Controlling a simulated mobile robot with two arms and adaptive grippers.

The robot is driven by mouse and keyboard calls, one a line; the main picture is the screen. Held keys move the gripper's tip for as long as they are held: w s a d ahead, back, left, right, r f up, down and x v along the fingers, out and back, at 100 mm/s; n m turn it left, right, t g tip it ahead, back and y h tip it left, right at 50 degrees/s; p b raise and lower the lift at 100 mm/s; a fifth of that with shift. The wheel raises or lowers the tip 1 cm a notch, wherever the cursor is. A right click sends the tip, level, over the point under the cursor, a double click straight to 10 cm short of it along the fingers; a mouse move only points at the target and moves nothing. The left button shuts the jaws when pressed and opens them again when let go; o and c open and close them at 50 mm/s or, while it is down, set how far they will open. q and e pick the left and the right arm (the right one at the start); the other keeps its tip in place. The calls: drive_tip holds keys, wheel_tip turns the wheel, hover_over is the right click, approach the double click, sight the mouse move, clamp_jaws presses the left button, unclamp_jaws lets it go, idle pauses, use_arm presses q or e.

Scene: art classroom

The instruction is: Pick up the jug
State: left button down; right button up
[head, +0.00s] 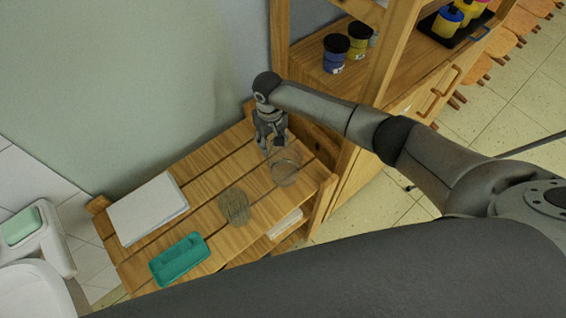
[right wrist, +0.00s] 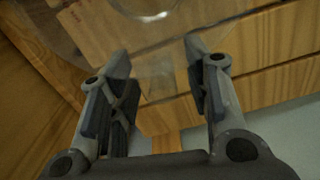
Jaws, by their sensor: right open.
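The jug (head: 286,168) is clear glass and stands on the slatted wooden shelf unit, near its right end. In the right wrist view the jug (right wrist: 150,12) shows as a see-through rounded shape across the top, just beyond the fingertips. My right gripper (head: 270,143) points down beside the jug, on its upper-left side in the head view. In the right wrist view its two fingers (right wrist: 157,55) are apart. A faint clear part, perhaps the handle, shows between them; I cannot tell whether they touch it. My left gripper is not in view.
On the same slatted wooden top (head: 205,182) are a round woven-looking item (head: 234,206), a teal tray (head: 180,260) and a white stack (head: 147,208). A taller wooden shelf with paint jars (head: 335,52) stands close behind my right arm. A wall (head: 150,90) borders the far side.

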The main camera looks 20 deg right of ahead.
sight(282, 163)
drive_tip(key=shift+a+f, duration=0.1)
drive_tip(key=shift+f, duration=1.6)
clamp_jaws()
